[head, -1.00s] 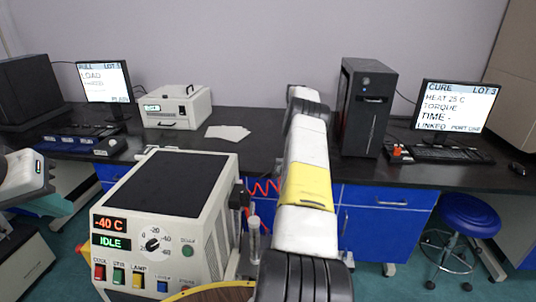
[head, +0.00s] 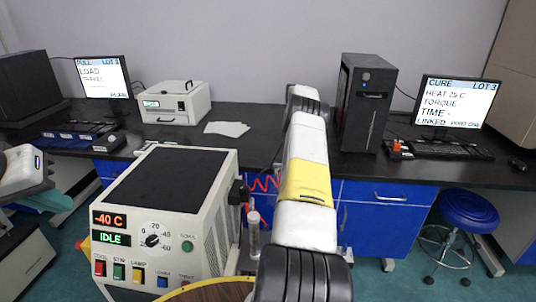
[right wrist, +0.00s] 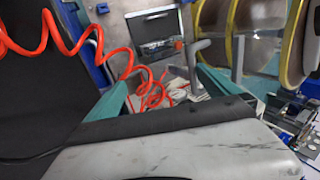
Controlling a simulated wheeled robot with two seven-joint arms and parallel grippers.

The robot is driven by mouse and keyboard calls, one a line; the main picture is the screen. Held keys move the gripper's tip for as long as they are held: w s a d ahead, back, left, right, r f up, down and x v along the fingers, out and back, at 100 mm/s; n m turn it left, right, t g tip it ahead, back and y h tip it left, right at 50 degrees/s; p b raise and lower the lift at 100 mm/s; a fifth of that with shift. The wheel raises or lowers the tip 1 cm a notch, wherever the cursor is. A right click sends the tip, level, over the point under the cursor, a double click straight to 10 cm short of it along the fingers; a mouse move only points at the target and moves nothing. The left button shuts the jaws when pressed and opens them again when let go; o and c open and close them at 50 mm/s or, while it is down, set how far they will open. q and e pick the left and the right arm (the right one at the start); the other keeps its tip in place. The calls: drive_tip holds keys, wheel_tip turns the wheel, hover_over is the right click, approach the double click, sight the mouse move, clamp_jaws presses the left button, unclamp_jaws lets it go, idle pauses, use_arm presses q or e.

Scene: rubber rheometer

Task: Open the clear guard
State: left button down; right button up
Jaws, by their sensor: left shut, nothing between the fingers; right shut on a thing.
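The clear guard cannot be made out with certainty in either view. In the right wrist view, the teal fingers of my right gripper (right wrist: 165,92) reach forward either side of a grey bent handle (right wrist: 196,62). The gripper is shut on this handle, close to gold-rimmed discs (right wrist: 290,35). My right arm crosses the middle of the head view, and its gripper is hidden there. At the left edge of the head view, my left gripper (head: 38,195) is shut and empty, well away from the cream machine (head: 215,215) with the "-40 C" and "IDLE" displays.
A red coiled cord (right wrist: 125,65) hangs close to my right gripper. A clear cylinder (head: 253,235) stands right of the cream machine. The black bench (head: 275,135) behind bears monitors, a white box (head: 175,103) and a computer tower (head: 363,105). A blue stool (head: 467,212) stands at right.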

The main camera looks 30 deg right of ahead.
drive_tip(key=shift+s+d+f, duration=0.1)
drive_tip(key=shift+s+f, duration=0.05)
drive_tip(key=shift+f, duration=0.25)
drive_tip(key=shift+s+d+f, duration=0.1)
drive_tip(key=shift+f, duration=0.3)
drive_tip(key=r, duration=0.5)
drive_tip(key=shift+s+a, duration=0.25)
drive_tip(key=c, duration=0.8)
drive_tip(key=s+a, duration=0.3)
drive_tip(key=s, duration=0.1)
drive_tip(key=s+a+r, duration=0.1)
drive_tip(key=s+a, duration=0.5)
drive_tip(key=s, duration=0.1)
drive_tip(key=shift+s+a+r, duration=0.3)
drive_tip(key=shift+a, duration=0.1)
